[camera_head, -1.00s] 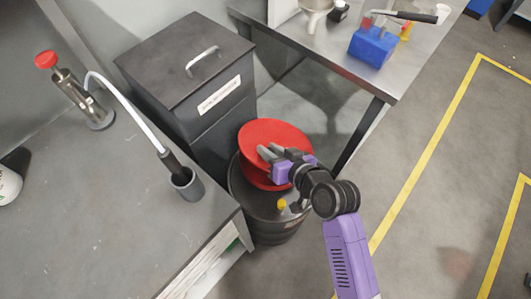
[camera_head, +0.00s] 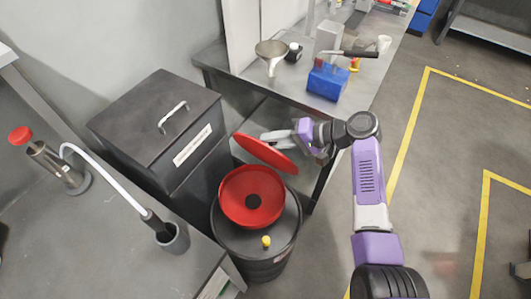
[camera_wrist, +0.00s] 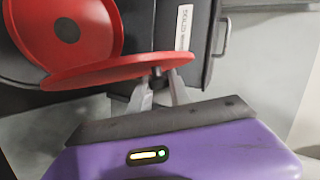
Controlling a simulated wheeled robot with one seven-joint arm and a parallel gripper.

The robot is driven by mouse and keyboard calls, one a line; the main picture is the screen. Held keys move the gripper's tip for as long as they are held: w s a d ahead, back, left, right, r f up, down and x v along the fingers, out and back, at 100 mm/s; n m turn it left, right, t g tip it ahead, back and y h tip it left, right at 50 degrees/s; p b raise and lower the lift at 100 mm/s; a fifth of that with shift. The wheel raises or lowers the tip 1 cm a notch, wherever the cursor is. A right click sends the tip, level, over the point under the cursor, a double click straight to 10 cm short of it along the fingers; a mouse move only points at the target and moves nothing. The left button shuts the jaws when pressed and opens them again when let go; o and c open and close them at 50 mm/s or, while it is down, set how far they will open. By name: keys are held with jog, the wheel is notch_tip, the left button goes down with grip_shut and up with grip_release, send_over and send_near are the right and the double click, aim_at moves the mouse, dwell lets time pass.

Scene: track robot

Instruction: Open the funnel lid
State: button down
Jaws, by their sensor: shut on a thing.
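The red funnel (camera_head: 236,206) sits on top of a black drum (camera_head: 262,256), and its round red lid (camera_head: 264,153) stands raised and tilted, so the funnel's inside and dark centre hole show. In the wrist view the lid (camera_wrist: 95,77) is seen nearly edge-on above my fingers, with the open funnel (camera_wrist: 40,35) behind it. My gripper (camera_head: 272,136) is at the lid's upper right side. In the wrist view my gripper (camera_wrist: 158,88) is shut on a small dark knob on the lid.
A black bin (camera_head: 150,130) with a handled top stands left of the drum. A bench (camera_head: 250,75) with a metal funnel and a blue block (camera_head: 327,81) is behind. A grey table (camera_head: 120,235) holds a hose in a cup. A yellow cap (camera_head: 266,241) is on the drum.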

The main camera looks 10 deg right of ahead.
jog(key=shift+w+d+r+m+g+y+b, duration=0.1)
jog(key=shift+w+d+m+g+y+b, duration=0.15)
jog(key=shift+w+d, duration=0.25)
jog(key=shift+w+d+r+m+g+y+b, duration=0.15)
jog(key=shift+w+d+b, duration=0.1)
jog(key=shift+w, duration=0.3)
jog(key=shift+f, duration=0.1)
jog(key=c, duration=1.2)
grip_release()
jog(key=shift+c, duration=0.2)
jog(key=v, duration=0.7)
jog(key=shift+d+b, duration=0.3)
jog(key=shift+d, duration=0.05)
jog(key=shift+s, duration=0.15)
